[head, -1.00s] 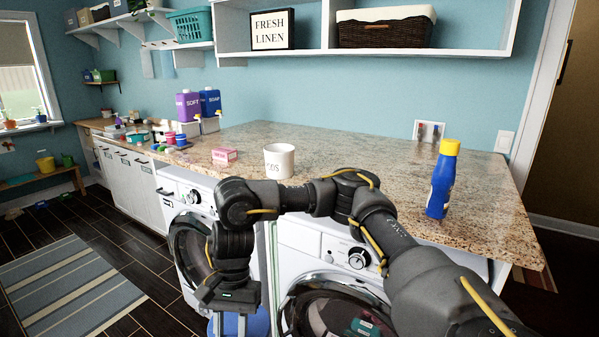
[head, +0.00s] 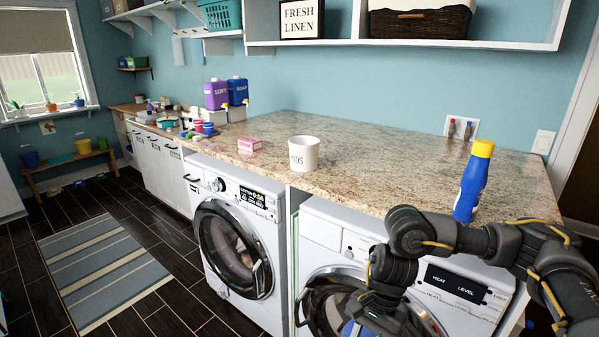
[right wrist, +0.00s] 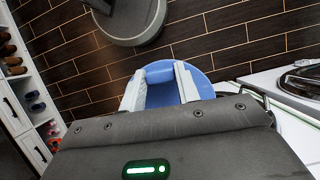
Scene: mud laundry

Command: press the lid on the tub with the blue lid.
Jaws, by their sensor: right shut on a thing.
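My right gripper (right wrist: 160,78) is shut on a blue thing (right wrist: 163,97) with a rounded rim, held between its two pale fingers above the dark floor. It looks like a round blue lid, but my wrist hides its lower part. In the head view only a sliver of blue (head: 349,329) shows beside my right wrist at the bottom edge, in front of the dryer. I cannot tell which tub this lid belongs to. Small tubs, one teal and white (head: 168,122), stand at the counter's far left end, too small to tell apart. My left gripper is not in view.
A striped rug (head: 100,265) lies on open floor at left.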

